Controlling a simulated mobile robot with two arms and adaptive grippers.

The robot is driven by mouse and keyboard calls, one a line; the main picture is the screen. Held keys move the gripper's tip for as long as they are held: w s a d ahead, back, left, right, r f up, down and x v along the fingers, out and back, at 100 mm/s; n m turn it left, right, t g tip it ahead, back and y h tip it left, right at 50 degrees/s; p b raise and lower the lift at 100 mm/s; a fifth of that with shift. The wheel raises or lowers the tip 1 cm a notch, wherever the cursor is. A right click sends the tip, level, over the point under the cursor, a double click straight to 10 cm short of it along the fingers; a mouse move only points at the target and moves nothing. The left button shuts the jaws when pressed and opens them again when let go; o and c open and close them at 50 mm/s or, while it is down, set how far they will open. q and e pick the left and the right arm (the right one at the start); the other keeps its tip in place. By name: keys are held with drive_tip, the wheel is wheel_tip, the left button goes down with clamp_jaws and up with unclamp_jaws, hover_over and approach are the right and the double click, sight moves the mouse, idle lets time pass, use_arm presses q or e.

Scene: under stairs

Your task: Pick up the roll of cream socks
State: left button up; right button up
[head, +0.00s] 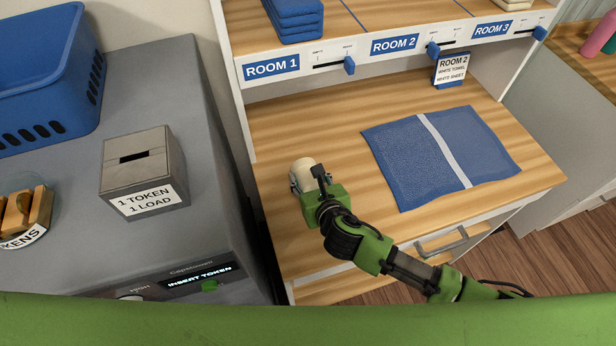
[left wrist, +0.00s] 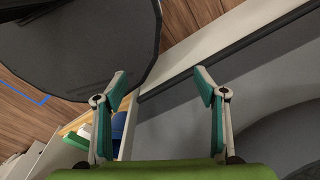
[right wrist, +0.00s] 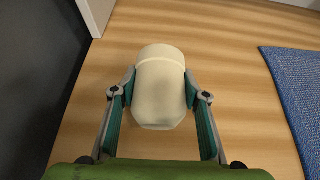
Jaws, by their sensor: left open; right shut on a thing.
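The roll of cream socks (head: 302,170) is at the left part of the wooden counter, below the ROOM 1 label. My right gripper (head: 309,182) is shut on it. In the right wrist view the cream roll (right wrist: 160,88) sits between the two fingers of the right gripper (right wrist: 160,90), with a finger pressed on each side. I cannot tell whether the roll touches the counter or is just above it. My left gripper (left wrist: 160,85) is open and empty in the left wrist view. It is not in the head view.
A blue towel (head: 400,160) with a white stripe lies right of the roll. A ROOM 2 card (head: 453,68) stands at the back. A token box (head: 143,175) and blue basket (head: 45,70) stand on the grey machine at left. The counter between roll and towel is clear.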

wheel_tip(320, 180, up, 28)
idle(0.5)
